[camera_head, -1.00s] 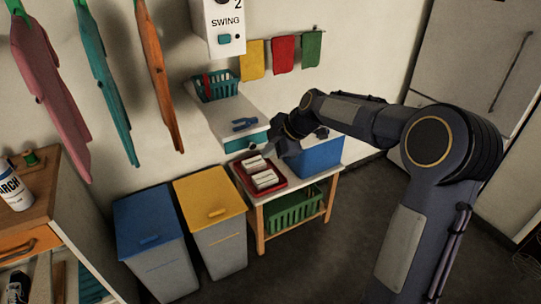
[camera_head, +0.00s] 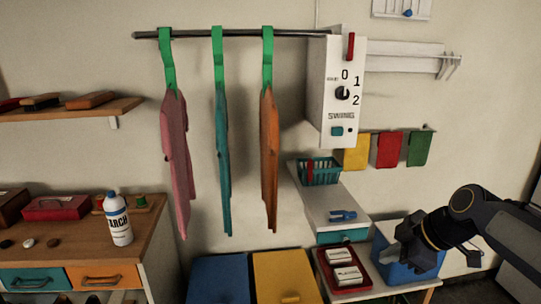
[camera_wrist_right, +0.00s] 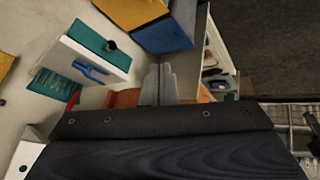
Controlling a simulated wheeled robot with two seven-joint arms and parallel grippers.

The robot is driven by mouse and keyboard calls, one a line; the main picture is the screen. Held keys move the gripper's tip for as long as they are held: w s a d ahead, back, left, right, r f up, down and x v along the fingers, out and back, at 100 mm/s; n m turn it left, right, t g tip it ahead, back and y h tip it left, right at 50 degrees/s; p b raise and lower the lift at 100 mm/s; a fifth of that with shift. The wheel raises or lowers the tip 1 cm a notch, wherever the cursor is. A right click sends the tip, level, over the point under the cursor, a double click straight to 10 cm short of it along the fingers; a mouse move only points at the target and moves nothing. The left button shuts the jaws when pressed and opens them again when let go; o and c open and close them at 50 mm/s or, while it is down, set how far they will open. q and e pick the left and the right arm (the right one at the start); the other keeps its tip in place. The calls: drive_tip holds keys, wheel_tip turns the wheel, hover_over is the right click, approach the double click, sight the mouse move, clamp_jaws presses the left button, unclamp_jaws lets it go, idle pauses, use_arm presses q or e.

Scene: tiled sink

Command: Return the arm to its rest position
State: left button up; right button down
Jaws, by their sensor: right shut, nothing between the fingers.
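My right arm (camera_head: 480,212) comes in from the right in the head view, bent, with its dark gripper (camera_head: 400,246) in front of the blue bin on the low table. The gripper is shut and empty. In the right wrist view its grey fingers (camera_wrist_right: 158,84) are together with nothing between them. My left gripper is in neither view now.
The blue bin (camera_head: 398,268) and a red tray (camera_head: 335,286) with white packets stand at lower right. A white shelf (camera_head: 325,206) holds a teal basket (camera_head: 319,171) and blue pliers (camera_head: 343,215). Garments hang from a rail (camera_head: 225,33). A bottle (camera_head: 118,225) stands at left.

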drive_tip(key=s+a+f+m, duration=0.2)
drive_tip(key=s+m, duration=0.3)
drive_tip(key=s, duration=0.2)
drive_tip(key=s+a+f+m, duration=0.2)
drive_tip(key=s+m, duration=0.3)
drive_tip(key=s, duration=0.3)
drive_tip(key=s+a+f+m+p, duration=0.1)
drive_tip(key=s+a+f+m, duration=0.2)
drive_tip(key=s, duration=0.5)
drive_tip(key=shift+s+f+m+h, duration=0.25)
drive_tip(key=shift+f+m+h, duration=0.1)
drive_tip(key=shift+m, duration=0.55)
